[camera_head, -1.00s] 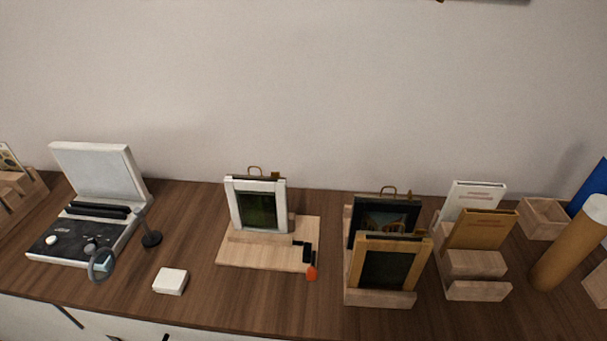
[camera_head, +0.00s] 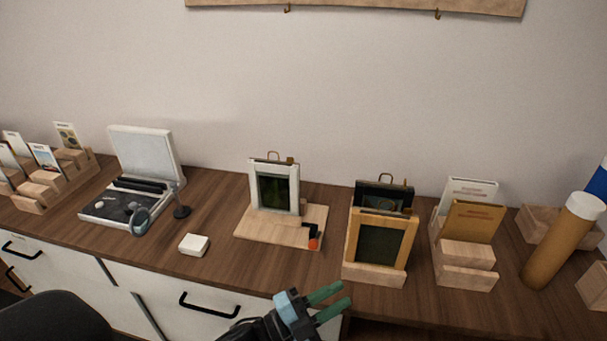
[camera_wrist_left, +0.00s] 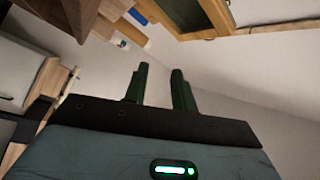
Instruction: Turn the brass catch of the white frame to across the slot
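The white frame (camera_head: 253,190) stands upright with a dark panel on a pale wooden base (camera_head: 270,239) on the table. A brass loop (camera_head: 273,154) rises from its top. A small brass piece (camera_head: 291,160), apparently the catch, sits at its top right corner; its turn is too small to tell. My left gripper (camera_head: 345,294) is at the table's front edge, below and right of the white frame and well apart from it. Its green fingers are spread with nothing between them, as the left wrist view (camera_wrist_left: 158,80) also shows. My right gripper is not in view.
An ochre frame (camera_head: 351,238) and a dark frame (camera_head: 398,187) stand in a wooden holder right of the white frame. An orange-tipped item (camera_head: 313,244) lies on the base's right side. A white box (camera_head: 194,244) is to the left. The table front between them is clear.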

